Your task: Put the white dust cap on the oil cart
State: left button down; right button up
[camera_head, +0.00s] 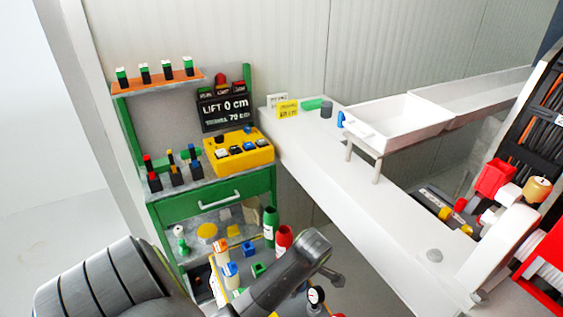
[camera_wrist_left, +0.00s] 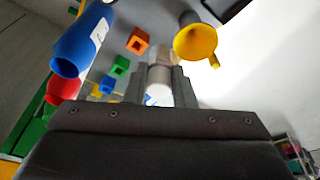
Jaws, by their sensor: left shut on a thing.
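In the left wrist view my left gripper (camera_wrist_left: 158,82) is shut on a small white cylindrical piece (camera_wrist_left: 158,96) with a blue mark, which looks like the white dust cap. A pale tan and grey round part shows just beyond it, between the fingers; I cannot tell whether they touch. What seems to be the oil cart's grey top (camera_wrist_left: 155,20) lies beyond the fingers, with a yellow funnel (camera_wrist_left: 196,43) and an orange square block (camera_wrist_left: 138,41). In the head view my left arm covers much of the cart area, and the fingers cannot be made out. My right gripper is not in view.
A blue bottle (camera_wrist_left: 80,45) and a red bottle (camera_wrist_left: 64,89) stand close on the left in the wrist view. The head view shows a green cabinet (camera_head: 215,187), a white bench (camera_head: 330,185) with a white tray (camera_head: 395,122), and red pump parts (camera_head: 493,179) at right.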

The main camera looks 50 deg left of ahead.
pick_arm(q)
jog(key=shift+s+f, duration=0.25)
jog(key=shift+f, duration=0.2)
jog(key=shift+w+d+f+b+x, duration=0.15)
jog(key=shift+d+b+x, duration=0.45)
jog(key=shift+x, duration=2.2)
jog(key=shift+w+d+f+b+x, duration=0.15)
jog(key=shift+d+b+x, duration=0.4)
jog(key=shift+x, duration=2.3)
jog(key=shift+w+d+f+b+x, duration=0.3)
jog(key=shift+d+x, duration=0.45)
jog(key=shift+x, duration=2.05)
jog(key=shift+s, duration=0.1)
jog(key=c, duration=1.2)
grip_release()
jog(key=shift+r, duration=0.15)
